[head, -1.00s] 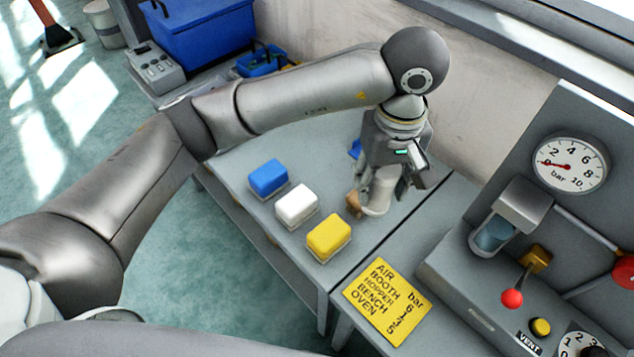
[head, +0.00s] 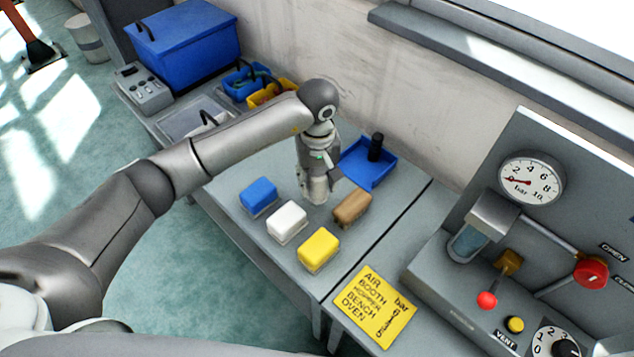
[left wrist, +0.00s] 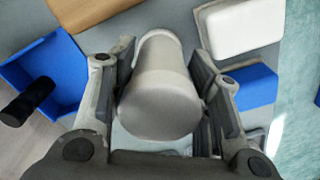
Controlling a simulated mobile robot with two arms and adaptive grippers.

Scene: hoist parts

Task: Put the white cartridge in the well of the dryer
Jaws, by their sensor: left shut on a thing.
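The white cartridge (left wrist: 160,95) is a plain white cylinder, held between the two fingers of my left gripper (left wrist: 172,100) in the left wrist view. In the head view my left gripper (head: 317,188) points down over the bench, with the cartridge (head: 318,196) showing only in part at its fingers. It is behind the white block and left of the brown block. I cannot tell whether the cartridge touches the bench. At the right stands a grey unit with a clear bowl (head: 468,243); I cannot tell for sure that it is the dryer, and no open well shows. My right gripper is not in view.
Blue (head: 258,196), white (head: 287,222), yellow (head: 318,249) and brown (head: 352,207) blocks sit near the gripper. A blue tray (head: 359,177) behind holds a black cylinder (head: 376,146).

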